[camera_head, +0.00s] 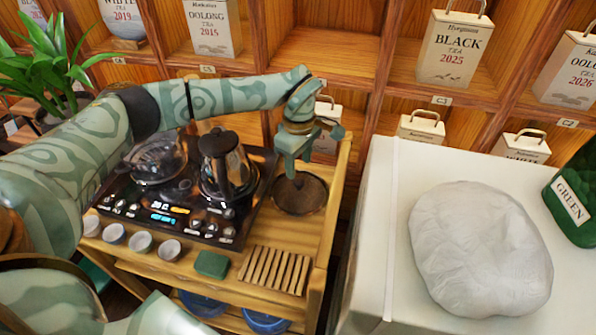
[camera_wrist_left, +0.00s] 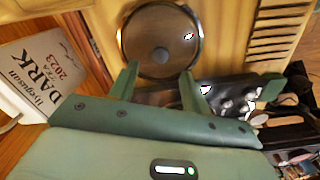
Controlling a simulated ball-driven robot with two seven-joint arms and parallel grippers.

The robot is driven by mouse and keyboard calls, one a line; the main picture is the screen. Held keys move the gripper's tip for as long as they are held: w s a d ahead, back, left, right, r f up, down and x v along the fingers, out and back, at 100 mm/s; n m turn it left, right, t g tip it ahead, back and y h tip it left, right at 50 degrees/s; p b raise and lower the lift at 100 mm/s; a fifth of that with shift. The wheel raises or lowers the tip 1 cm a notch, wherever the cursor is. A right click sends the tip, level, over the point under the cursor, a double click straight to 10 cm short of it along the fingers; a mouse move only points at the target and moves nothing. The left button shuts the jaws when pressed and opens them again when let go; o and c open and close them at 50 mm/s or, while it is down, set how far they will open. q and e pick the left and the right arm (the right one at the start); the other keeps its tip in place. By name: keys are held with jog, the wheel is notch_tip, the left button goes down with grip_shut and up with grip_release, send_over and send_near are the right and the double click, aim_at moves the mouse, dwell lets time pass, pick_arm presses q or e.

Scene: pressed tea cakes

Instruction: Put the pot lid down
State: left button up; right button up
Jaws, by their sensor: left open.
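The pot lid (camera_head: 313,200) is a round, dark see-through disc with a rim. It lies flat on the wooden tea table, to the right of the black stove. In the left wrist view the lid (camera_wrist_left: 183,28) shows with its dark knob in the middle. My left gripper (camera_head: 292,172) is directly above the lid, pointing down. In the left wrist view its two fingers (camera_wrist_left: 159,72) are apart, with nothing between them, and the knob shows just beyond their tips. My right gripper is not in view.
A dark glass pot (camera_head: 232,170) and a second glass vessel (camera_head: 155,160) stand on the black stove (camera_head: 190,222). Small cups (camera_head: 141,241), a green block (camera_head: 212,264) and a slatted wooden rack (camera_head: 274,270) line the front. A white counter with a wrapped tea cake (camera_head: 480,250) is at right.

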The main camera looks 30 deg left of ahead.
aim_at(299, 181)
pick_arm(q)
notch_tip(299, 181, up, 6)
jog(key=p, duration=0.1)
jog(key=shift+r, duration=0.15)
jog(key=shift+r, duration=0.1)
